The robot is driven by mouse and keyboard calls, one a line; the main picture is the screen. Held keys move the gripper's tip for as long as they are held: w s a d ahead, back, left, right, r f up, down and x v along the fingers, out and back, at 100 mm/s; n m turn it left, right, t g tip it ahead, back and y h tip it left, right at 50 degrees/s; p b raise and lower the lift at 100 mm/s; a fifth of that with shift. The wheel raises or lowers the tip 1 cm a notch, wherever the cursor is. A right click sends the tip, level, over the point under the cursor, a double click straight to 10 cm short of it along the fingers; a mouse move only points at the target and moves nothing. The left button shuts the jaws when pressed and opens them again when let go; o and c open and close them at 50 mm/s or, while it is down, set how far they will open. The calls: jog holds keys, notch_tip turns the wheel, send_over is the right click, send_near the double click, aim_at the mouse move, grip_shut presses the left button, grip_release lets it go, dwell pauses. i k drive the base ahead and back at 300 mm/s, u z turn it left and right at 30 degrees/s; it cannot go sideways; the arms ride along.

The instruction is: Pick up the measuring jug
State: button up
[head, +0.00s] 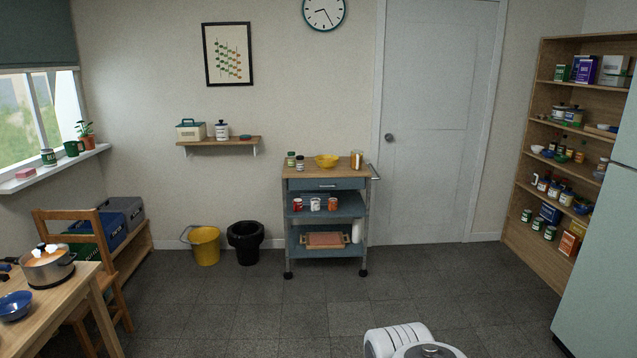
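I cannot make out a measuring jug anywhere in the head view. Small items on the tall wooden shelf unit (537,88) at the right are too small to tell apart with certainty. A glass-like container (356,159) stands at the right end of the trolley top, but I cannot tell that it is a jug. White rounded parts of my own arm show at the bottom, right of centre. My gripper is not in view.
A blue trolley (327,184) with a yellow bowl (327,161) stands against the back wall. A yellow bucket (205,246) and black bin (245,243) are left of it. A table (62,324) and chair (107,258) stand at left, a fridge (603,269) at right. The middle floor is clear.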

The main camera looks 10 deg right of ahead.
aim_at(356, 155)
jog(key=z, duration=0.45)
jog(key=i, duration=4.05)
jog(key=u, duration=1.45)
jog(key=i, duration=0.8)
jog(key=u, duration=0.3)
